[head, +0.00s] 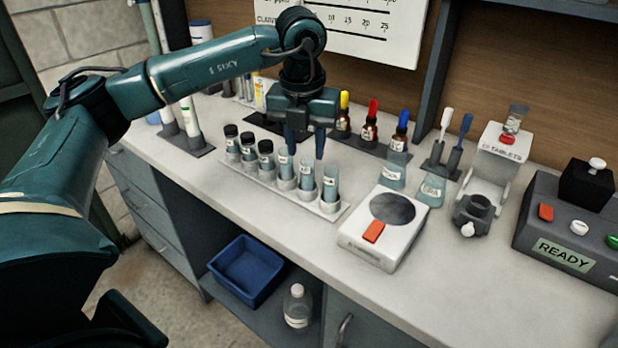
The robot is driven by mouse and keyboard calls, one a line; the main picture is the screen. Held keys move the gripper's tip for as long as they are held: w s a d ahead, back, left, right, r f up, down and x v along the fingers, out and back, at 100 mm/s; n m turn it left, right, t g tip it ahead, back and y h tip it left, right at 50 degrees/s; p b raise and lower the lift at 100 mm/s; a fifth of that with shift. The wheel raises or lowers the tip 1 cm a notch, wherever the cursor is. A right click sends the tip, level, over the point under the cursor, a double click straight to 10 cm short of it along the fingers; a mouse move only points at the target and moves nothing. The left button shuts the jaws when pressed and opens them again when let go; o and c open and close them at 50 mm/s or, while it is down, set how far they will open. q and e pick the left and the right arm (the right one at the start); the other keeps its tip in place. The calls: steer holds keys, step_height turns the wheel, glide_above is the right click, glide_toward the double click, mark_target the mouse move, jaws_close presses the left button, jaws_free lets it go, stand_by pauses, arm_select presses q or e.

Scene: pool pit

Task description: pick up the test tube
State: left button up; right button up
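A white rack (263,180) on the counter holds a row of tubes in the head view. The left ones have black caps. Three uncapped, labelled tubes stand upright at the right: one test tube (285,164), a second test tube (306,175) and a third test tube (330,185). My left gripper (305,154) points down over or just behind these uncapped tubes. Its two dark fingers are apart, with nothing seen held between them. Whether a finger touches a tube cannot be told. My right gripper is not in view.
A white scale (385,228) stands right of the rack, with two flasks (393,170) behind it. A tablet dispenser (493,165) and a READY box (570,230) are at right. The front counter is clear.

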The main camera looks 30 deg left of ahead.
mark_target(308, 171)
arm_select(q)
steer(key=f, duration=0.2)
steer(key=shift+w+f, duration=0.2)
steer(key=shift+f, duration=0.1)
steer(key=f, duration=0.1)
steer(key=w+f, duration=0.1)
steer(key=f, duration=0.1)
steer(key=f+p, duration=0.1)
steer(key=f, duration=0.1)
steer(key=shift+w+a, duration=0.15)
steer(key=shift+a, duration=0.15)
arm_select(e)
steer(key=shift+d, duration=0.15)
arm_select(q)
steer(key=c, duration=0.7)
steer(key=shift+c, duration=0.2)
step_height(308, 171, up, 10)
steer(key=shift+b, duration=0.35)
